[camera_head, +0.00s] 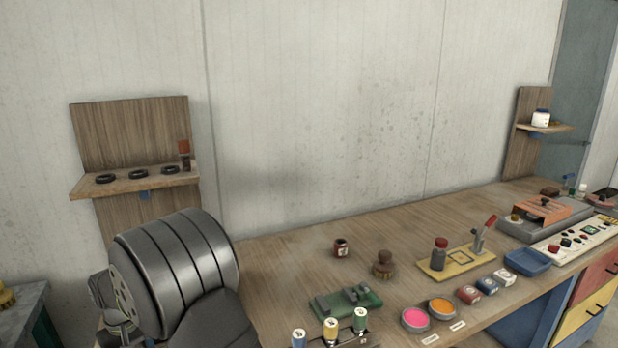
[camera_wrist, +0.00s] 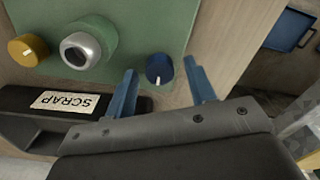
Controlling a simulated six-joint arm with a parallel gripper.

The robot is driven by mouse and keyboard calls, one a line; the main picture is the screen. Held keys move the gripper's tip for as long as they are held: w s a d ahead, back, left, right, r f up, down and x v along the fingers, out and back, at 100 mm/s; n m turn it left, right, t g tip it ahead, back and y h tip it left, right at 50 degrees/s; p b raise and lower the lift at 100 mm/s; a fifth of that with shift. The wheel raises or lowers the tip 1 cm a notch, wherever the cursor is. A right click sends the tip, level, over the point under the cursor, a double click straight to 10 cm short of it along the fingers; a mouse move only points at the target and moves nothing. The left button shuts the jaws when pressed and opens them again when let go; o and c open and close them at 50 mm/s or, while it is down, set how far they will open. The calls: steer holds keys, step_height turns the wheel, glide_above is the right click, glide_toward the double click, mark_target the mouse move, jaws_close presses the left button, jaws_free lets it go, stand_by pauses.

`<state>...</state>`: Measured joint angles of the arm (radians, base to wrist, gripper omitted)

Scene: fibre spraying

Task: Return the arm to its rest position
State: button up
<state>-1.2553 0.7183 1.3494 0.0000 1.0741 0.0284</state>
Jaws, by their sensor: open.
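In the wrist view my gripper (camera_wrist: 160,66) is open, with its two blue fingers spread apart and nothing held. A dark blue knob (camera_wrist: 159,69) on a green panel (camera_wrist: 145,25) shows between the fingertips. I cannot tell how far the knob is from them, and no contact is visible. In the head view my large grey arm link fills the lower left, and my gripper is not visible there.
The wrist view also shows a yellow knob (camera_wrist: 28,50), a silver-ringed knob (camera_wrist: 80,50) and a black SCRAP bin (camera_wrist: 25,100). In the head view the wooden bench (camera_head: 285,265) holds jars, tools and a blue tray (camera_head: 527,262). A wall shelf (camera_head: 130,181) stands behind my arm.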

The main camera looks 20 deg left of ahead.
steer(key=n, duration=1.1)
steer(key=shift+n, duration=1.7)
